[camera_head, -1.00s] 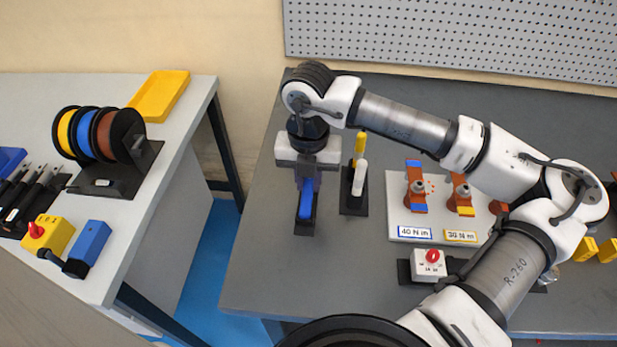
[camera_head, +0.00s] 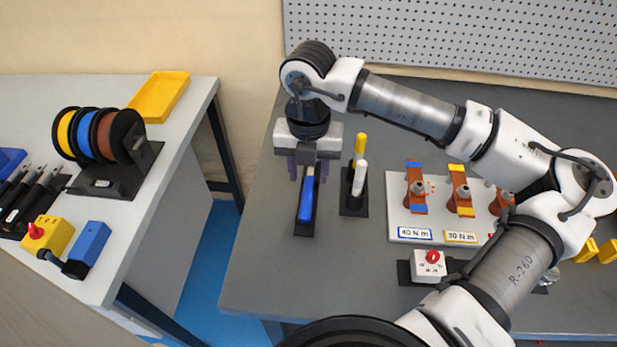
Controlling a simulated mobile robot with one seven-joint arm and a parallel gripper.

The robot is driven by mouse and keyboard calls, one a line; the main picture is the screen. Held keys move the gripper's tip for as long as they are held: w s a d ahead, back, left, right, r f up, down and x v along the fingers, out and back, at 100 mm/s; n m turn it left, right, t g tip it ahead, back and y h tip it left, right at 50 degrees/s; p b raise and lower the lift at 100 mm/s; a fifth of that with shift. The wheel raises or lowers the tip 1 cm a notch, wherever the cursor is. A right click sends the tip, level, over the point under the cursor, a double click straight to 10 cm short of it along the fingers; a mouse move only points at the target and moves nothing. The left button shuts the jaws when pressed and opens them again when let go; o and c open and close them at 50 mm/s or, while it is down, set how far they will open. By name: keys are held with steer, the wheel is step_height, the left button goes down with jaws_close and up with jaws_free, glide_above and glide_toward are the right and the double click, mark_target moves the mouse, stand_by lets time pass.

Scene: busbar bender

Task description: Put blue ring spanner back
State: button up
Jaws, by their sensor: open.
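The blue ring spanner (camera_head: 306,203) rests in a narrow black holder (camera_head: 304,229) at the left of the grey bench. Its blue handle shows; its far end lies close under my gripper. My gripper (camera_head: 307,178) is open above the far end of the spanner, with one purple-grey finger on each side and a gap between the fingers. The fingers do not appear to grip the spanner. Whether the spanner is fully seated in the holder cannot be told.
A second black holder (camera_head: 353,207) with a yellow and a white handle stands just right. A white board with copper pieces (camera_head: 417,190) and a small box with a red knob (camera_head: 429,264) stand farther right. A pegboard (camera_head: 450,40) is behind. The front left bench (camera_head: 260,270) is clear.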

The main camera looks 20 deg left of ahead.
mark_target(309, 186)
step_height(309, 186, up, 9)
steer(key=b, duration=0.1)
stand_by(0.4)
